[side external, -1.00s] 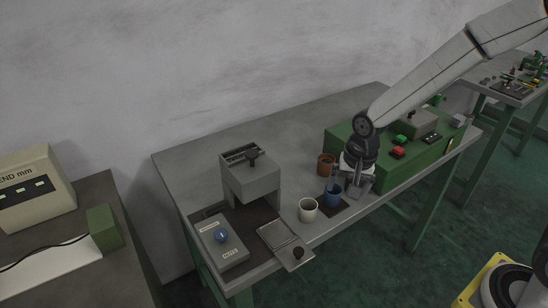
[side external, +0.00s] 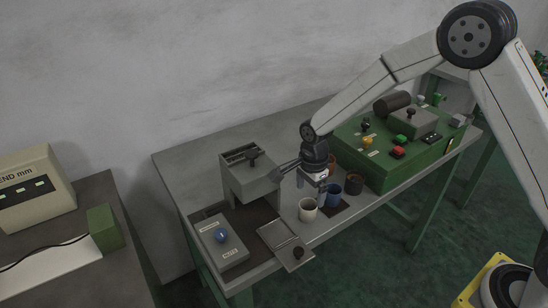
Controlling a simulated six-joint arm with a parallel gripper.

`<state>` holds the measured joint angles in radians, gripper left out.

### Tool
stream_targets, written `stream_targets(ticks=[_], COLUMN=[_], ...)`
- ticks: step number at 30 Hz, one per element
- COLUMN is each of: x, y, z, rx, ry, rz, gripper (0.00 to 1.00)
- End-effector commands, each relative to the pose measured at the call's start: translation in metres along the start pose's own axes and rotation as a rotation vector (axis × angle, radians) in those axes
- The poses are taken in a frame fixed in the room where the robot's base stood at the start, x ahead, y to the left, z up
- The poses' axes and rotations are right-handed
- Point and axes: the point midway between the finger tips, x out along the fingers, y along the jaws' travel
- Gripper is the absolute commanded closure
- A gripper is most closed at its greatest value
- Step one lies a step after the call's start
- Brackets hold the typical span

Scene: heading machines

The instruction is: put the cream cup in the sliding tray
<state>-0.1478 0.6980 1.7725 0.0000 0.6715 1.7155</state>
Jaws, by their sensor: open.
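The cream cup (side external: 308,210) stands upright on the bench, just right of the sliding tray. The sliding tray (side external: 277,235) is a flat grey plate with a dark knob (side external: 297,253) at its front end, pulled out from under the grey press-like machine (side external: 250,178). My gripper (side external: 311,187) is open and points down just above the cream cup, slightly behind or over its rim. I cannot tell whether the fingers are around the cup. A blue cup (side external: 333,195) stands close to the right of the cream cup.
A dark cup (side external: 354,184) and a partly hidden brown cup (side external: 331,161) stand to the right, by the green machine (side external: 400,160) with coloured buttons. A grey box with a blue knob (side external: 221,236) is left of the tray. The bench's back left is clear.

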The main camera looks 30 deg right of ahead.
Motion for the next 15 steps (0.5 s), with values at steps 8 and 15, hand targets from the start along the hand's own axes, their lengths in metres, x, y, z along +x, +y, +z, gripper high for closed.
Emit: stream_targets(ticks=[8,15], x=[0.019,0.026], y=[0.0,0.0], z=[0.0,0.0], rx=[-0.002,-0.002], ry=[0.0,0.0], rz=[0.001,-0.001], gripper=[0.0,0.0])
